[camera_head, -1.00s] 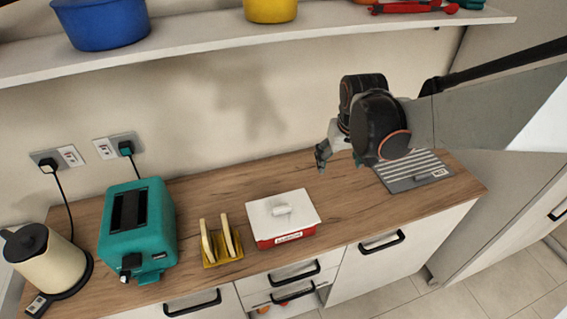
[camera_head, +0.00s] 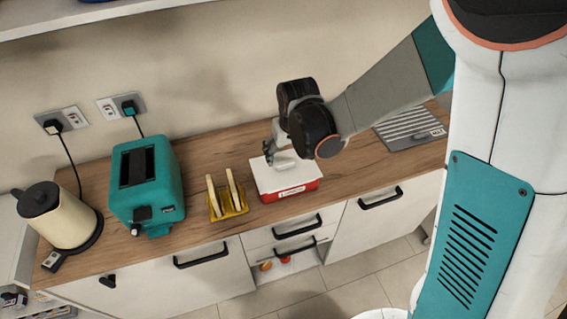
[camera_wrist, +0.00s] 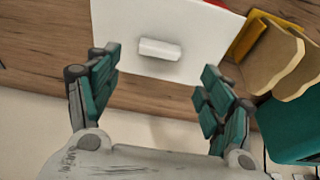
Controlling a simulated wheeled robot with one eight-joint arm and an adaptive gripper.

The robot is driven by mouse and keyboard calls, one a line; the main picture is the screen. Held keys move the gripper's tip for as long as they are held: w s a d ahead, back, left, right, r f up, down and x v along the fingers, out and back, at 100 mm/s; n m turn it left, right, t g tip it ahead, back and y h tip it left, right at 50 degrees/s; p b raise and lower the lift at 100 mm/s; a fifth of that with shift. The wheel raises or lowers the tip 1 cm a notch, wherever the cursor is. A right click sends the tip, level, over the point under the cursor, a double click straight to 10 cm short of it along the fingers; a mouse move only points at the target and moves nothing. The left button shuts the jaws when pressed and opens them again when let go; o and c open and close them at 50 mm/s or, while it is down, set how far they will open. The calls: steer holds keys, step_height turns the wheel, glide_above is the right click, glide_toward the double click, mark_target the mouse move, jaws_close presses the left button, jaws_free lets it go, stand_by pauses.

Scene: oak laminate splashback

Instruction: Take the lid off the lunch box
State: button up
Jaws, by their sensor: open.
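The lunch box (camera_head: 291,192) is red with a white label on its front and stands on the wooden counter. Its white lid (camera_head: 306,172) lies on top, with a small white handle block in the middle. The handle (camera_wrist: 160,49) shows clearly in the wrist view, on the white lid (camera_wrist: 120,25). My gripper (camera_head: 272,160) is over the back left part of the lid, beside the handle. In the wrist view my gripper (camera_wrist: 158,90) is open, its teal-padded fingers apart and empty, with the handle just beyond and between the fingertips. I cannot tell whether anything touches.
A yellow toast rack (camera_head: 233,206) with bread slices stands close left of the box. A teal toaster (camera_head: 147,185) and cream kettle (camera_head: 58,215) are further left. A grey ridged board (camera_head: 408,128) lies at the right. A shelf (camera_head: 60,18) overhangs the back wall.

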mark_target(285, 163)
steer(key=shift+d+b+x, duration=0.2)
steer(key=shift+b+x, duration=0.65)
steer(key=shift+x, duration=2.2)
steer(key=shift+s, duration=0.2)
steer(key=c, duration=1.1)
